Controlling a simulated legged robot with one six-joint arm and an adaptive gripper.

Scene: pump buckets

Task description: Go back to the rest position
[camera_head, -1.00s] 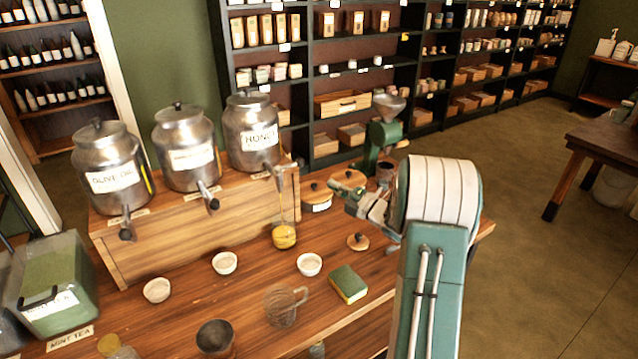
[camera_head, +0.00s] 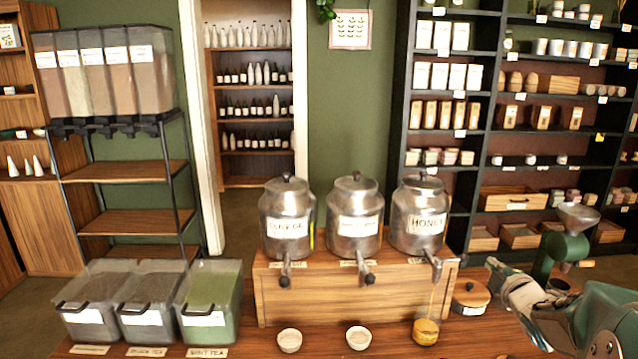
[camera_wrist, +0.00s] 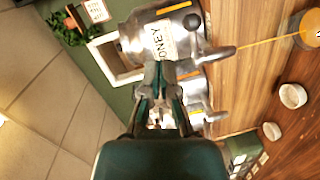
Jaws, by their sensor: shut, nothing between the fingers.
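My gripper (camera_head: 497,272) is at the lower right of the head view, shut and empty, pointing up and left toward the dispensers. It also shows in the wrist view (camera_wrist: 158,75), its fingers in front of the honey dispenser. The steel honey dispenser (camera_head: 418,243) stands on a wooden stand (camera_head: 330,302), left of my gripper. A thin amber stream runs from its spout into a small glass jar (camera_head: 425,331) with amber contents below. The wrist view also shows the dispenser (camera_wrist: 140,28) and the stream.
Olive oil (camera_head: 287,240) and another dispenser (camera_head: 354,235) share the stand. White bowls (camera_head: 290,340) stand before it. A lidded wooden pot (camera_head: 470,297) and a green grinder (camera_head: 563,248) are near my gripper. Clear bins (camera_head: 208,300) are at left.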

